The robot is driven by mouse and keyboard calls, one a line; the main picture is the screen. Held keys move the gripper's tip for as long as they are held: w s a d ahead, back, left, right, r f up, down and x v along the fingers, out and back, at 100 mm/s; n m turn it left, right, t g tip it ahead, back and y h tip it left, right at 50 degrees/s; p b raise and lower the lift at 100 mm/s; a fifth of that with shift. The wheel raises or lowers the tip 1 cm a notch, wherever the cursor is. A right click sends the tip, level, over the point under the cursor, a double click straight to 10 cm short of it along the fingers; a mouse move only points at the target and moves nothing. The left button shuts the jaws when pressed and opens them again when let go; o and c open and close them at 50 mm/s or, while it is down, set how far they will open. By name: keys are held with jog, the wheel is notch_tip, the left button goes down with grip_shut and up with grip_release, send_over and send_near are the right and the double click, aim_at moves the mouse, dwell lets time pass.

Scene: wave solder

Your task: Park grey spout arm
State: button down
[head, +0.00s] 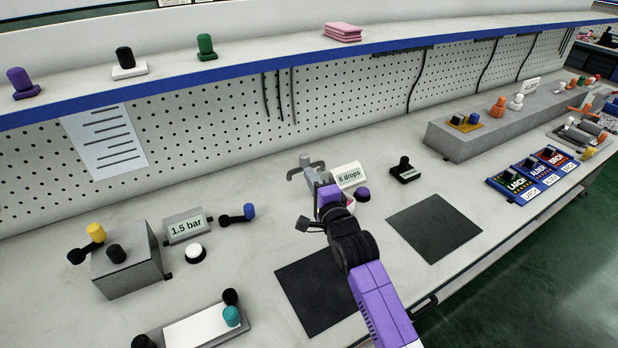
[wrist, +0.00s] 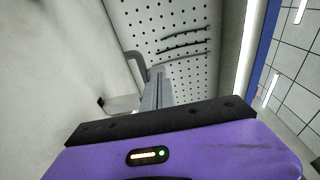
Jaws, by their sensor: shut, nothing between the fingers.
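The grey spout arm (head: 303,164) stands on the bench near the middle, behind my gripper, in the head view. In the wrist view a curved grey tube (wrist: 137,64), seemingly part of the spout, shows just left of my fingers. My gripper (head: 314,180) points away from me toward the spout, and its fingers (wrist: 160,88) are shut together with nothing between them. The fingertips are close to the spout; whether they touch it I cannot tell. My purple wrist hides the spout's lower part.
A "6 drops" sign (head: 348,175) and a purple knob (head: 363,195) stand just right of my gripper. A black lever (head: 404,170) is farther right. Left are a "1.5 bar" display (head: 186,227) and a blue-ended lever (head: 240,215). The dark right mat (head: 434,228) is clear.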

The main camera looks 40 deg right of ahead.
jog(key=a+b+v, duration=0.1)
jog(key=b+v, duration=0.1)
jog(key=v, duration=0.8)
jog(key=shift+w, duration=0.3)
jog(key=shift+r, duration=0.1)
jog(key=s+a+f+n+y, duration=0.1)
jog(key=s+a+n+y, duration=0.1)
jog(key=s+a+n, duration=0.4)
jog(key=s+a+f+n+g+y, duration=0.1)
jog(key=s+a+n+y, duration=0.2)
jog(key=s+a+n, duration=0.4)
jog(key=s+a+f+n+y, duration=0.1)
jog(key=s+a+n, duration=0.6)
jog(key=s, duration=1.2)
jog(key=n+y, duration=0.1)
jog(key=n, duration=0.2)
jog(key=shift+a+g+y, duration=0.25)
jog(key=shift+g+y, duration=0.05)
